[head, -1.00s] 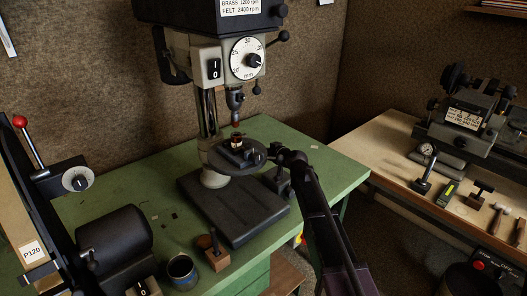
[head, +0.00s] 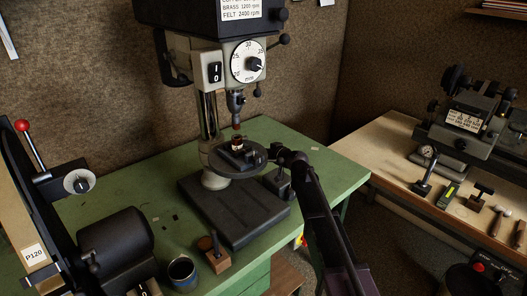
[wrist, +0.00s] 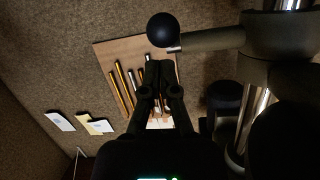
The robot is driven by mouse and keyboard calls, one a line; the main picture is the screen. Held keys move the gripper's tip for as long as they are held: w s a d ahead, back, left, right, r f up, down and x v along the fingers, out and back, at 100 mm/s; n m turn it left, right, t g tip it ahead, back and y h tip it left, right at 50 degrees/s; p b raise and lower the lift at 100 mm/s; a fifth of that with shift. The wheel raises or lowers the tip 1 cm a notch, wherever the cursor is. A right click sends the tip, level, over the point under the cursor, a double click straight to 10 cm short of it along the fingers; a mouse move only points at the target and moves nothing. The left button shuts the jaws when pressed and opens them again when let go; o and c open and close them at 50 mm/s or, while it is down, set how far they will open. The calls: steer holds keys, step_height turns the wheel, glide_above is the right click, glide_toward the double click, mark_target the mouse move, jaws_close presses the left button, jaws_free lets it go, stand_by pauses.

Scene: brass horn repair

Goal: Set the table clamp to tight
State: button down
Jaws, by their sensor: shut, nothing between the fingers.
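The drill press has a round dark work table (head: 222,166) on its column (head: 208,117). In the wrist view, a lever with a black ball knob (wrist: 163,30) reaches left from a collar on an upright with a bright column; it looks like the table clamp, but I cannot be sure. The clamp's setting cannot be read. My gripper (wrist: 158,68) points away from the wrist camera, shut and empty. In the picture its tips lie just below the ball knob; whether they touch it I cannot tell. In the head view, my arm's end is right of the work table, and the fingers are not clear.
The green bench (head: 147,205) also holds a cup (head: 182,272) and a wooden block with a peg (head: 214,255). A belt sander is at left. A wooden bench (head: 385,150) with tools is at right.

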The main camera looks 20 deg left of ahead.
steer(key=s+d, duration=0.1)
steer(key=d, duration=0.1)
steer(key=s+d, duration=0.1)
steer(key=d, duration=0.1)
steer(key=s+d+b, duration=0.1)
steer(key=s+d, duration=0.1)
steer(key=d, duration=0.1)
steer(key=shift+f, duration=0.2)
steer(key=shift+s+d+f, duration=0.25)
steer(key=shift+s+d, duration=0.1)
steer(key=shift+d, duration=0.2)
stand_by(0.3)
steer(key=shift+s+d+f, duration=0.1)
steer(key=shift+d, duration=0.15)
steer(key=s+d+f+m+g+h, duration=0.2)
steer(key=s+d, duration=0.5)
steer(key=d, duration=0.6)
steer(key=s+d+f+m+g+h, duration=0.3)
steer(key=s+d+f+h, duration=0.3)
steer(key=d, duration=0.7)
steer(key=s+d+f+m+g+h, duration=0.2)
steer(key=s+d+f+m+h, duration=0.2)
steer(key=s+d, duration=0.5)
steer(key=d+f+m, duration=0.1)
steer(key=d, duration=0.4)
steer(key=shift+f+g+h, duration=0.2)
steer(key=shift+g+h, duration=0.1)
steer(key=shift+g, duration=0.1)
